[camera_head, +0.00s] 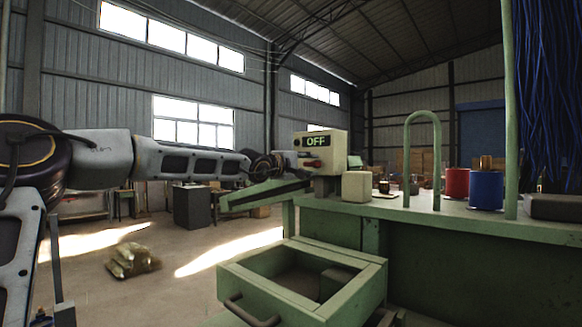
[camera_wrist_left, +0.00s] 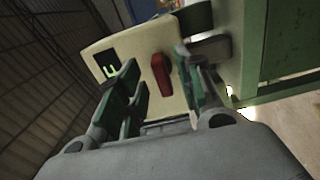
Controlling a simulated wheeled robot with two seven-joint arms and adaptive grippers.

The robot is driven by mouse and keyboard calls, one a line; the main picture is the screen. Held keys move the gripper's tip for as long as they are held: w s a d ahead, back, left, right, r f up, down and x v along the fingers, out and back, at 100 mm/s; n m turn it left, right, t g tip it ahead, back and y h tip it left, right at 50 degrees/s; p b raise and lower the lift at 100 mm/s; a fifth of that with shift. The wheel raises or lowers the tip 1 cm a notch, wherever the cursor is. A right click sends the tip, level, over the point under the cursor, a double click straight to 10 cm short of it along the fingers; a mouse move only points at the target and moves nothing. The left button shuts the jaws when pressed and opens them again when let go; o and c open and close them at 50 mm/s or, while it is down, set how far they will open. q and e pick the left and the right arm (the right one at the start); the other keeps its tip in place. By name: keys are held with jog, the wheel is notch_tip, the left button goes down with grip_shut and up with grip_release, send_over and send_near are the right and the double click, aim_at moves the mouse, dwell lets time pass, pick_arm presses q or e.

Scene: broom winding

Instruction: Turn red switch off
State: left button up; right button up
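The beige control box (camera_head: 331,146) stands at the left end of the green workbench. Its dark display reads OFF in green letters in the head view. The red switch (camera_head: 312,163) is on the box's face below the display; in the wrist view the red switch (camera_wrist_left: 161,75) shows as a short lever. My left gripper (camera_wrist_left: 158,68) is open in front of the box, its green-padded fingers on either side of the red switch with visible gaps. One finger partly hides the display in the wrist view. In the head view the left gripper (camera_head: 285,162) is small beside the box. My right gripper is not in view.
A green drawer (camera_head: 300,310) stands open in front of the bench. A pale block (camera_head: 357,186), a green hoop (camera_head: 437,160), a red spool (camera_head: 457,184) and a blue spool (camera_head: 486,190) are on the bench. Blue strands hang at the right. Floor at the left is mostly open.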

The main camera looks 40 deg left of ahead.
pick_arm(q)
jog(key=s, duration=0.7)
jog(key=shift+s+a, duration=0.3)
jog(key=shift+s, duration=0.1)
dwell(0.6)
jog(key=shift+f, duration=0.1)
